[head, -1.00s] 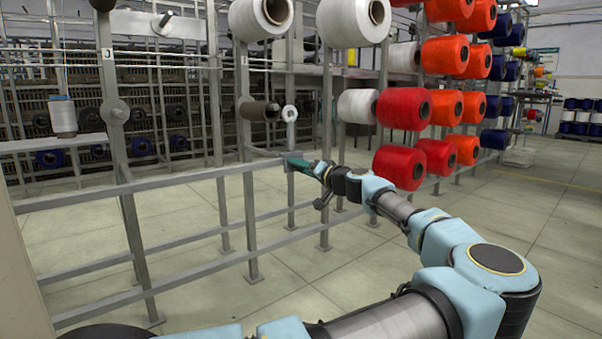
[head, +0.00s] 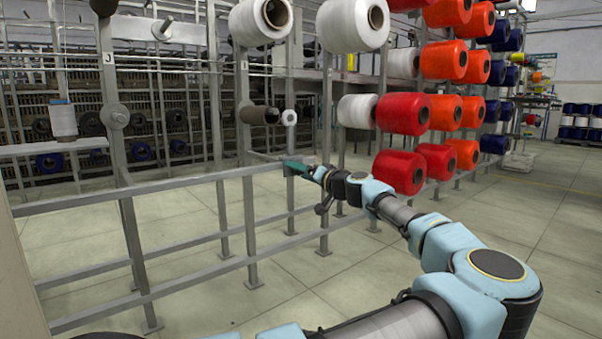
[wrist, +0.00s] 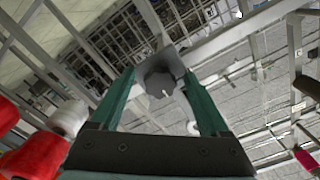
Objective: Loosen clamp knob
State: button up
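My gripper (wrist: 159,74) has two green fingers, one on each side of the knob. The fingers are open, with a visible gap between each finger and the knob. In the head view my gripper (head: 300,166) is small and sits at the end of a grey rail on the metal rack. The knob cannot be made out there.
The grey metal rack (head: 245,190) has posts and rails close to my gripper. Red spools (head: 400,170) are to the right. The floor (head: 400,260) in front is open.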

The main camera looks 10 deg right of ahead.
jog(key=p+v, duration=0.3)
jog(key=v, duration=0.7)
jog(key=shift+s+d, duration=0.2)
jog(key=shift+s, duration=0.15)
